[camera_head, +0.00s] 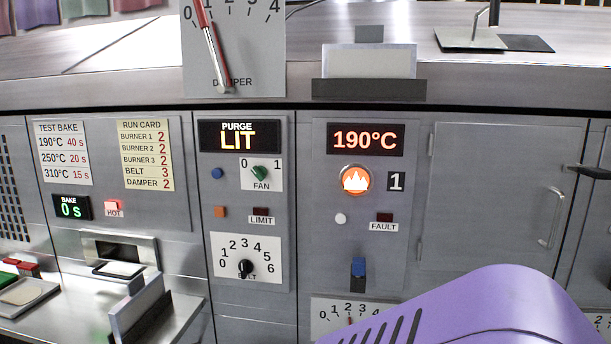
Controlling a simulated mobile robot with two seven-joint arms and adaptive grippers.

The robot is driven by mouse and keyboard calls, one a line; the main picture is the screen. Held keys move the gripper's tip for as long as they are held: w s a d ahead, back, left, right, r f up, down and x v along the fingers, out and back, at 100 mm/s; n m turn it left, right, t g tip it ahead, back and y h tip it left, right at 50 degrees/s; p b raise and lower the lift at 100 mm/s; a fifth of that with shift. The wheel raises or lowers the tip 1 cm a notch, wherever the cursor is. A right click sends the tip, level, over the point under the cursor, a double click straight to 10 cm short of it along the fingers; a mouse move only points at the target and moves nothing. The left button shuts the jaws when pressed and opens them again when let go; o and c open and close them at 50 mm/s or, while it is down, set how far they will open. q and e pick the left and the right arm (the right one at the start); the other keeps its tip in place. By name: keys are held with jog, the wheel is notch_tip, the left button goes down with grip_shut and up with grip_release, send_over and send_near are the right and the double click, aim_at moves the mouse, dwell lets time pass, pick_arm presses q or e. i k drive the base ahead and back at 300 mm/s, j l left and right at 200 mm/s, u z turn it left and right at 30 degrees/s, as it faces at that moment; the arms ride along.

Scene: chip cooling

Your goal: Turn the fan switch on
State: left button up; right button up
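The fan switch (260,173) is a small green knob on a white plate marked 0 at left, 1 at right and FAN below. It sits on the middle panel, under the PURGE LIT display (239,136). I cannot tell for sure which mark the knob points to. Nothing touches it or covers it. Neither of my grippers is in view. A purple part with dark slots, seemingly one of my arm links, fills the lower right and hides the panel behind it.
To the right are the 190°C display (365,139) and a lit flame button (355,180). A damper gauge (235,50) hangs above. A metal tray (25,297) juts out lower left.

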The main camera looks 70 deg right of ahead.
aim_at(261, 172)
jog(key=z, duration=1.95)
